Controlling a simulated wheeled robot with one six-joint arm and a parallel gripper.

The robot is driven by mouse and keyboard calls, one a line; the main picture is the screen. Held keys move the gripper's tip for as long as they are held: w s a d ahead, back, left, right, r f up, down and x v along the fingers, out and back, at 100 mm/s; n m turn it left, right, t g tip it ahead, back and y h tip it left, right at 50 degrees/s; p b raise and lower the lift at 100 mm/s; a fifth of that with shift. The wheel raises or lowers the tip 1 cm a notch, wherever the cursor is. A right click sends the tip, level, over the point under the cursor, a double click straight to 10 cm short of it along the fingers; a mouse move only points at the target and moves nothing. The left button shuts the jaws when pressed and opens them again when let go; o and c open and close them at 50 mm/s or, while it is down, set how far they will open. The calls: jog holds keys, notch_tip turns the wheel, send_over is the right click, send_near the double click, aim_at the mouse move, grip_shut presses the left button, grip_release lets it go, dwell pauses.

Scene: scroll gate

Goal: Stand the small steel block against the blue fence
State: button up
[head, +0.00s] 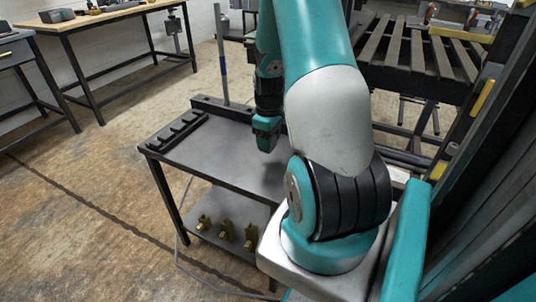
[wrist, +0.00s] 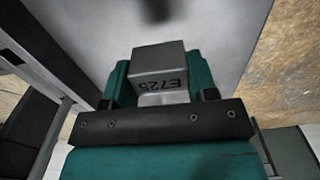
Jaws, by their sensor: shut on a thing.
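The small steel block (wrist: 158,70) is a grey block marked E725, and the marking reads upside down in the wrist view. My gripper (wrist: 160,88) is shut on it, with a teal finger on either side. In the head view my gripper (head: 266,143) points down over the grey tabletop, and the block cannot be made out there. I cannot make out a blue fence for certain in either view; my arm hides part of the table.
The dark metal table (head: 215,150) carries a black slotted rack (head: 178,133) at its left edge. A thin blue-grey post (head: 221,60) rises at its back. Several brass-coloured pieces (head: 226,229) stand on the lower shelf. A slatted bench (head: 415,50) stands behind.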

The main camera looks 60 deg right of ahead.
aim_at(268, 160)
jog(key=shift+f+b, duration=0.35)
jog(key=shift+f, duration=1.95)
jog(key=shift+f, duration=0.15)
jog(key=o, duration=1.2)
